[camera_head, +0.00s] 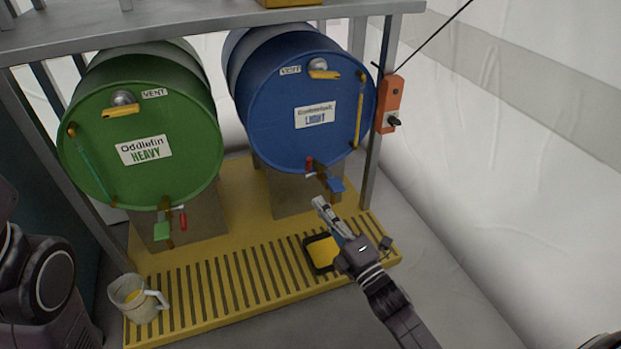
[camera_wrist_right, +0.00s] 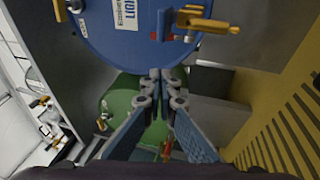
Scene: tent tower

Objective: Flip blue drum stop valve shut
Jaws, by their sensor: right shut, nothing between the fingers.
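The blue drum (camera_head: 270,110) lies on its side on the rack, its round face with a white "LIGHT" label turned to me. Its stop valve (camera_head: 323,174) is at the bottom of the face, with a red handle (camera_head: 309,163) and a blue piece (camera_head: 336,184). The valve also shows at the top of the right wrist view (camera_wrist_right: 188,22). My right gripper (camera_head: 319,203) is shut and empty, just below the valve and apart from it. Its closed fingertips (camera_wrist_right: 160,76) show below the blue drum's face in the wrist view. My left gripper is out of view.
A green drum (camera_head: 140,125) with its own tap (camera_head: 166,226) lies to the left. A yellow slatted platform (camera_head: 215,285) holds a mug (camera_head: 137,298) and a black-rimmed yellow tray (camera_head: 322,254). An orange box (camera_head: 390,104) hangs on the right post.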

